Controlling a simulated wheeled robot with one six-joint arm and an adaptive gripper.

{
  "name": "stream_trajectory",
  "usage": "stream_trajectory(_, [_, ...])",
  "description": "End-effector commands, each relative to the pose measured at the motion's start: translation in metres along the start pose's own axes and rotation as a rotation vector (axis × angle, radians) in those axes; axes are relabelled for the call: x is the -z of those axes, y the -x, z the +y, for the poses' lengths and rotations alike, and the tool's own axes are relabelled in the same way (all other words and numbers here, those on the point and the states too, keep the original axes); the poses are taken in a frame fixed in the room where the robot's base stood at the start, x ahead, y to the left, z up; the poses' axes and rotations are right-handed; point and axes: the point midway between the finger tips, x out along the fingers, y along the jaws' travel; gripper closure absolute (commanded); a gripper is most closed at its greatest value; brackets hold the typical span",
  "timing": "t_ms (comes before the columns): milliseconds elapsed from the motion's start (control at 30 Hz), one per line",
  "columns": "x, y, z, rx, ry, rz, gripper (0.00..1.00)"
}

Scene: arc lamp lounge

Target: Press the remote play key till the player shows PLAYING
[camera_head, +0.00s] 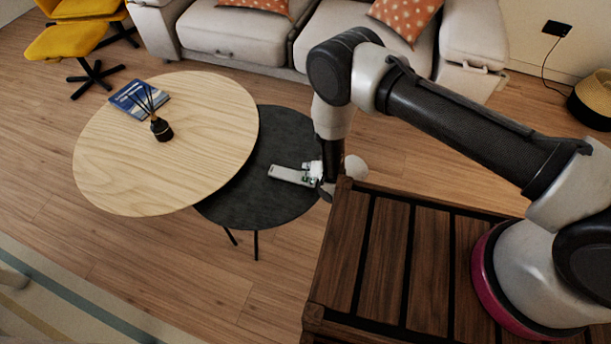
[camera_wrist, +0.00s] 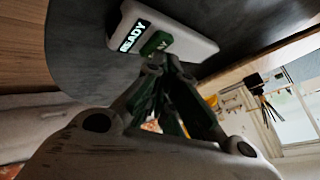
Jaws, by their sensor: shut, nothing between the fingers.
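A light grey, slab-shaped device (camera_head: 290,176) lies on the round dark table (camera_head: 262,212); I take it for the remote. In the wrist view the device (camera_wrist: 190,42) shows a label or display reading READY (camera_wrist: 134,36) and, beside it, a green key (camera_wrist: 156,42). No separate player can be made out. My gripper (camera_wrist: 160,64) is shut and empty, its fingertips at the near edge of the green key. Whether they touch it I cannot tell. In the head view my gripper (camera_head: 314,174) is at the device's right end and partly covers it.
A round light-wood table (camera_head: 200,120) overlaps the dark table on the left. It bears a dark reed diffuser (camera_head: 161,130) and a blue book (camera_head: 135,98). A slatted wooden surface (camera_head: 380,260) is at the front right. A pale sofa (camera_head: 240,35) stands behind.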

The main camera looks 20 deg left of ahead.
Motion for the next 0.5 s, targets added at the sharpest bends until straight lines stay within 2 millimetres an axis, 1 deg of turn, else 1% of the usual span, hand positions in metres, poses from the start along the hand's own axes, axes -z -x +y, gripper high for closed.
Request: stream_trajectory(500, [-0.0027,-0.0041,0.0027,0.0,0.0,0.0,1.0])
